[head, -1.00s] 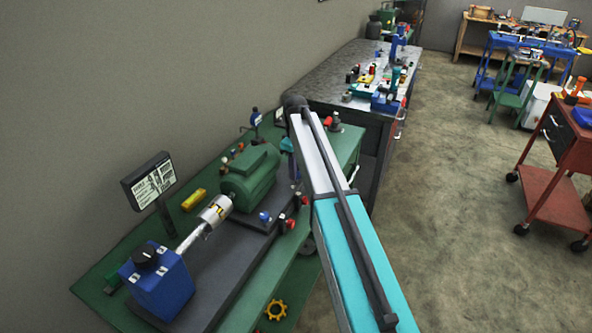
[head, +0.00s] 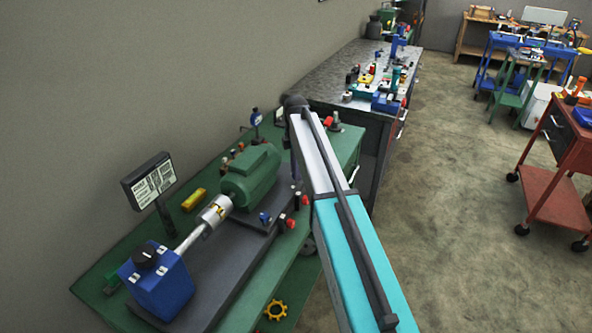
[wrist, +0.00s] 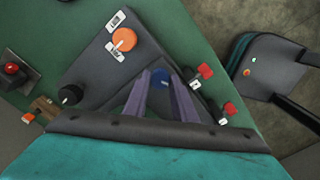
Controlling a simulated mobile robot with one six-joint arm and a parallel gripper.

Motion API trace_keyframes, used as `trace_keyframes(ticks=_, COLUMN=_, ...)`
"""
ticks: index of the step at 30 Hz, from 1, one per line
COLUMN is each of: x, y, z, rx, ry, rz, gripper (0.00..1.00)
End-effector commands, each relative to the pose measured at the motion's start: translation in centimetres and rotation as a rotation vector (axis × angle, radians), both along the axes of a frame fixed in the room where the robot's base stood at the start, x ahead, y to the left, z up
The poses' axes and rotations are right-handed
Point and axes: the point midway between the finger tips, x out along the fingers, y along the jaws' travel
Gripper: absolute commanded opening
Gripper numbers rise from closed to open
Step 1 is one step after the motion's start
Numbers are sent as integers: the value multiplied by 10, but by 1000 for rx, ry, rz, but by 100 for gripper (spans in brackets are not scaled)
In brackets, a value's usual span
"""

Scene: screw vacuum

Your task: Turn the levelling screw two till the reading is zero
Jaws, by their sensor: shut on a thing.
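In the wrist view my gripper (wrist: 161,80) has its two purple fingers closed on the sides of a blue screw head (wrist: 160,77). The fingers hide part of it. In the head view my arm covers this spot. Another blue screw head (head: 264,217) stands at the front of the green motor (head: 250,176) in the head view. A display (head: 148,181) on a post shows several lines, too small to read. I cannot tell which screw is number two.
Red-topped knobs (wrist: 205,72) stand close right of my fingers. An orange knob (wrist: 123,39) and a black knob (wrist: 70,94) are left of them. A blue box (head: 158,283) with a black dial stands on the green bench (head: 105,262).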

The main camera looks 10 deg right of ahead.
Motion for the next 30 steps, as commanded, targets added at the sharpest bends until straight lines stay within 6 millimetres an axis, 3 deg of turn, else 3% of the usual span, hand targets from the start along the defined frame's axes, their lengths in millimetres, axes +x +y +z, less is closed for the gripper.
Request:
trace_keyframes(ticks=18, x=1, y=2, z=1, rx=4, ry=-3, rz=56, gripper=2)
trace_keyframes(ticks=19, x=1, y=2, z=1, rx=4, ry=-3, rz=56, gripper=29)
trace_keyframes(ticks=21, x=0, y=2, z=1, rx=3, ry=-2, rz=56, gripper=41)
trace_keyframes(ticks=30, x=0, y=1, z=0, rx=1, ry=-1, rz=55, gripper=43)
